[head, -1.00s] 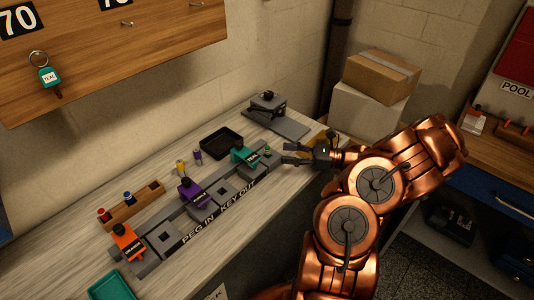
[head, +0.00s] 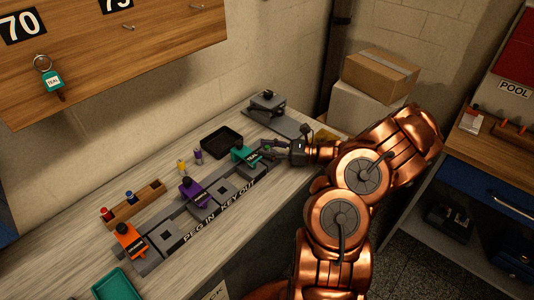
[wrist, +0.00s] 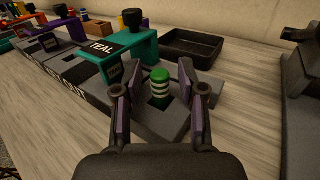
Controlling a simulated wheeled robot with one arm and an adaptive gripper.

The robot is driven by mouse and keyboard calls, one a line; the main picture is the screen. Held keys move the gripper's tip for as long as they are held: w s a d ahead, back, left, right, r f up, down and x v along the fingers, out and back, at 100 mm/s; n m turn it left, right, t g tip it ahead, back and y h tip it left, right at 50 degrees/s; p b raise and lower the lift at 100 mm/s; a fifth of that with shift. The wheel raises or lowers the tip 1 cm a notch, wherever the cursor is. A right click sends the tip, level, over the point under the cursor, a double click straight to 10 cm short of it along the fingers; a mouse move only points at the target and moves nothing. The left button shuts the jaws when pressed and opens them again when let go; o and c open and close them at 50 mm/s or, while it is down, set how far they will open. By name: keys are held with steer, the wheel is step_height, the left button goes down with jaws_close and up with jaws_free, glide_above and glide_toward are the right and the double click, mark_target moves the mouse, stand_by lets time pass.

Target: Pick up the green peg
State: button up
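The green peg (wrist: 159,88) stands upright in a grey block (wrist: 165,122) at the end of the key rack, with pale bands below its green top. In the wrist view my gripper (wrist: 160,98) is open, with one finger on each side of the peg and a visible gap on both sides. In the head view my gripper (head: 270,150) is at the right end of the rack, and its fingers hide the peg there. The teal clamp labelled TEAL (head: 244,155) stands just beside it.
A black tray (head: 222,142) lies behind the rack. Purple (head: 192,192) and orange (head: 129,240) clamps stand further left along it. A grey device with a black knob (head: 268,103) is behind my gripper. A wooden peg holder (head: 136,203) and a teal tray (head: 116,284) are at the left.

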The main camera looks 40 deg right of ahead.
jaws_close()
